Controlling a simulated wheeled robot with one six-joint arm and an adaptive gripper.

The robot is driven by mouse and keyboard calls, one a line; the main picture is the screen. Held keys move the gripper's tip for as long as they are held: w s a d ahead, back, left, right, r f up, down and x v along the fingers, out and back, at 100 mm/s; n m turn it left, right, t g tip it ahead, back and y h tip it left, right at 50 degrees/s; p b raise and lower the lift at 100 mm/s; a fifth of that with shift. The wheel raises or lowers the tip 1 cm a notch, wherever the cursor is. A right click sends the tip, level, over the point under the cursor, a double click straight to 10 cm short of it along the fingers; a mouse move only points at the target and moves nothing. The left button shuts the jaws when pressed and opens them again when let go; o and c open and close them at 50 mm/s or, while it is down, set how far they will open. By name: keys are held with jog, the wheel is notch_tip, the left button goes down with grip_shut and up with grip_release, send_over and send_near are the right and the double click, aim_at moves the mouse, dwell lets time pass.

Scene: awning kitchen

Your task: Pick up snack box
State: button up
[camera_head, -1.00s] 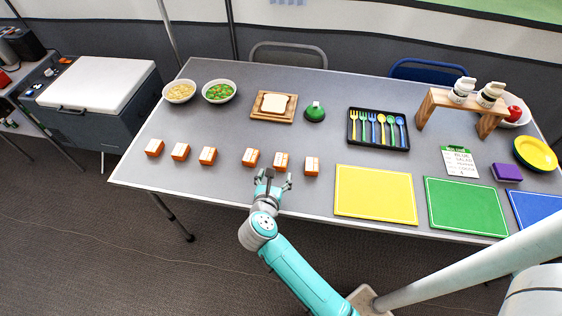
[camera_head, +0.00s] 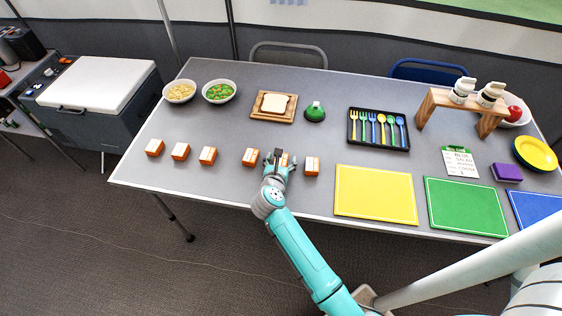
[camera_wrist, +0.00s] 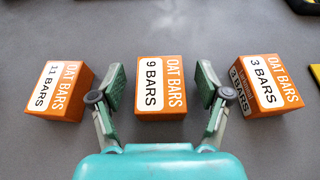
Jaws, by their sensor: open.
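Several orange and white snack boxes stand in a row along the front of the grey table. In the wrist view, the middle box, marked "OAT BARS 9 BARS" (camera_wrist: 161,86), lies between the spread fingers of my gripper (camera_wrist: 160,88), with a gap on each side. The "11 BARS" box (camera_wrist: 58,91) is outside the left finger and the "3 BARS" box (camera_wrist: 265,84) is outside the right finger, close to it. In the head view, my open gripper (camera_head: 279,162) covers most of the middle box; the neighbouring boxes (camera_head: 250,157) and (camera_head: 312,166) show on either side.
More snack boxes (camera_head: 180,151) stand to the left. A yellow mat (camera_head: 375,194) and a green mat (camera_head: 466,207) lie to the right. A cutlery tray (camera_head: 379,143), a bread board (camera_head: 273,115) and bowls (camera_head: 219,96) stand farther back. The table around the row is bare.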

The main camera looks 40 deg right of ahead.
jog(key=shift+c, duration=0.2)
jog(key=c, duration=1.2)
